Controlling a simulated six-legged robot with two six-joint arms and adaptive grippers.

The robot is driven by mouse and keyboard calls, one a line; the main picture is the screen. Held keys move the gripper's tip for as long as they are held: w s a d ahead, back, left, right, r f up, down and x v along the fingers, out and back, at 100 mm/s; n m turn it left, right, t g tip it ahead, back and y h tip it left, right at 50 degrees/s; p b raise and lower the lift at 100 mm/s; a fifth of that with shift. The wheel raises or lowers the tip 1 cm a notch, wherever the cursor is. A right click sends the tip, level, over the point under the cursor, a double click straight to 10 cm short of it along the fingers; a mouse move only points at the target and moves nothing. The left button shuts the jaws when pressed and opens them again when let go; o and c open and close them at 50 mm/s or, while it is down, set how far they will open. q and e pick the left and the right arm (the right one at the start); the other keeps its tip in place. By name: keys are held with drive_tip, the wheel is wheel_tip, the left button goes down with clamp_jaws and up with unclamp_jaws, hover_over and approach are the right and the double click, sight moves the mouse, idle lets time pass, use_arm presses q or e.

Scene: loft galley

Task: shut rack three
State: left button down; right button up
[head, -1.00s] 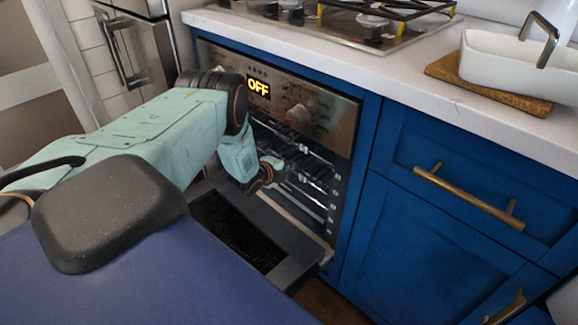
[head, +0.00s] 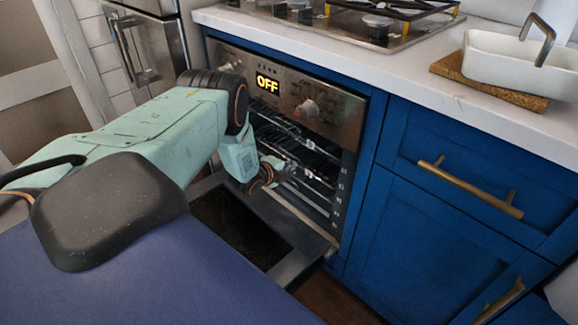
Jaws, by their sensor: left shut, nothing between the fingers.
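The oven (head: 285,105) is built into the blue cabinets, with its door (head: 290,262) folded down open. Several wire racks (head: 315,165) show inside the cavity, one above another; I cannot tell which is rack three. My left arm comes in from the left, and my left gripper (head: 285,168) is at the oven opening, in front of the racks. It is shut and holds nothing. Its fingertips are small and partly lost against the rack wires, so I cannot tell if they touch a rack. My right gripper is not in view.
A gas hob (head: 350,25) lies on the white counter (head: 400,75) above. Blue drawers with a brass handle (head: 470,189) stand to the right. The lowered door juts out below my left arm.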

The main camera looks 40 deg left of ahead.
use_arm(q)
drive_tip(key=a+p+v, duration=0.1)
drive_tip(key=p+v, duration=0.4)
drive_tip(key=v, duration=0.5)
drive_tip(key=shift+d+r+p, duration=0.15)
drive_tip(key=shift+d+p, duration=0.2)
drive_tip(key=shift+d, duration=0.1)
